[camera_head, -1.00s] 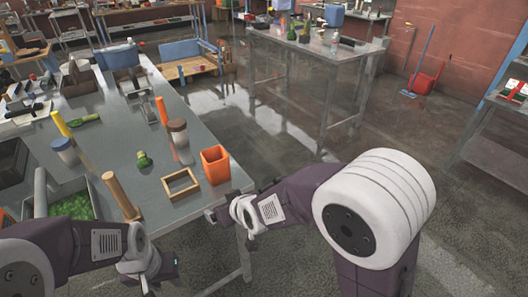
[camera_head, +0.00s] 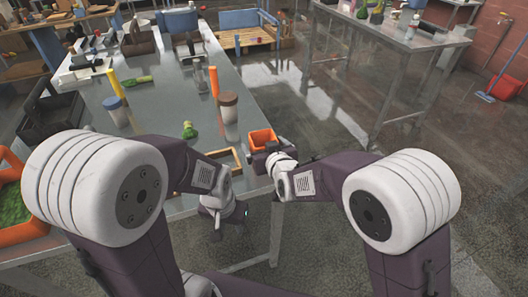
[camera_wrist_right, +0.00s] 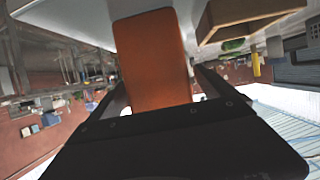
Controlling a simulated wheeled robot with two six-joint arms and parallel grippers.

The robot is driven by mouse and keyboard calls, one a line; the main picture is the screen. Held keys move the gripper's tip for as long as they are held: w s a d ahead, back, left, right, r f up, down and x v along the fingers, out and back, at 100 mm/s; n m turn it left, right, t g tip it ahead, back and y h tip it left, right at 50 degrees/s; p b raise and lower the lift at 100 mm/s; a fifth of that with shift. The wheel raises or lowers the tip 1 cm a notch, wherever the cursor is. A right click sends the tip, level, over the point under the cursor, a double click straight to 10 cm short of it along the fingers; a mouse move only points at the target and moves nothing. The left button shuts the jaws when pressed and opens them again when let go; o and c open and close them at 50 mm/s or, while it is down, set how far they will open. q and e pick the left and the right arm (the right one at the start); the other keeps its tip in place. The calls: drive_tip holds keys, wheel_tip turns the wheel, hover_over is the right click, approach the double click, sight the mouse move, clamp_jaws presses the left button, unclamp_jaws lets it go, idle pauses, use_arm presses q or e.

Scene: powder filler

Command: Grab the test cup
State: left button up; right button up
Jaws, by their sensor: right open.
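The orange square cup (camera_head: 262,136), likely the test cup, stands on the grey table (camera_head: 172,90) near its right edge. My right gripper (camera_head: 258,160) is just in front of the cup. In the right wrist view the cup (camera_wrist_right: 152,55) shows large and upside down between the two fingers of my right gripper (camera_wrist_right: 163,85). That gripper is open around or just before the cup; I cannot tell whether a finger touches it. My left gripper (camera_head: 220,215) hangs near the table's front edge; whether it is open cannot be seen.
A wooden frame (camera_head: 236,155) lies left of the cup, partly hidden by my left arm. A second table (camera_head: 400,30) is behind; wet floor lies between.

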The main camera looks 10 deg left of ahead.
sight(260, 141)
drive_tip(key=x, duration=0.4)
drive_tip(key=shift+s+d+r, duration=0.1)
drive_tip(key=shift+s+d, duration=0.05)
drive_tip(key=c, duration=1.5)
drive_tip(key=s+d+r, duration=0.3)
drive_tip(key=d+r, duration=0.8)
drive_tip(key=shift+s, duration=0.35)
